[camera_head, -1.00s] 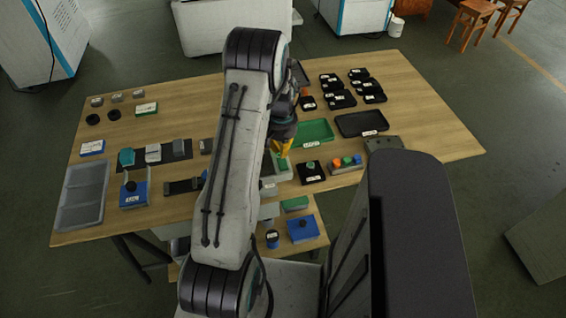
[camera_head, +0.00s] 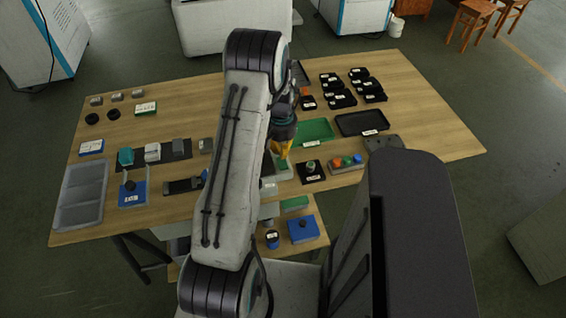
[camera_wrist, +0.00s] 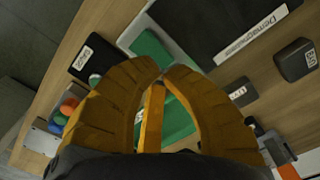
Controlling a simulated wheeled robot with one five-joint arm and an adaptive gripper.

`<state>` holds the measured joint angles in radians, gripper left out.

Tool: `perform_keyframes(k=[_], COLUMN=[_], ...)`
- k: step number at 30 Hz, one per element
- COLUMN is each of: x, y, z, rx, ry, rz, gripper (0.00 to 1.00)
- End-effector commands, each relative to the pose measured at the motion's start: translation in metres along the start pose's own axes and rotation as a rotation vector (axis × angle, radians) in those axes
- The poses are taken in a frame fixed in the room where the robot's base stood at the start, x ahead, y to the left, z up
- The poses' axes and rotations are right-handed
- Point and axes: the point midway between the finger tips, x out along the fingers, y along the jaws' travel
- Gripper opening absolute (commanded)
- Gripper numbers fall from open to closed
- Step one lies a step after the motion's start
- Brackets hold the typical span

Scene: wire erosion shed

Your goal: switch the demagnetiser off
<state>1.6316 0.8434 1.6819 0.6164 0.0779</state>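The demagnetiser (camera_wrist: 218,28) is a dark plate on a pale grey body with a white name label, at the top of the wrist view. A green part (camera_wrist: 150,48) shows at its near end, partly behind my fingers; whether it is the switch, and its position, I cannot tell. In the head view my arm hides most of this unit. My gripper (camera_wrist: 163,70) has yellow ribbed fingers whose tips meet, with nothing visible held, over the unit's near end. It also shows in the head view (camera_head: 283,148). Another green piece (camera_wrist: 180,120) is visible between the fingers.
A labelled black box (camera_wrist: 92,58) and a block with coloured buttons (camera_wrist: 62,112) lie left in the wrist view. In the head view, a green tray (camera_head: 316,130) and a black tray (camera_head: 362,123) lie beyond the gripper. The table's right side is bare.

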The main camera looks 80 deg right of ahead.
Motion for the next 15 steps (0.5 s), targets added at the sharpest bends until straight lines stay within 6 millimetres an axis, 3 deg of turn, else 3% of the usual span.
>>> perform_keyframes(k=[15], x=[0.0076], y=[0.0], z=[0.0], rx=[0.0], ry=[0.0], rz=[0.0], gripper=[0.0])
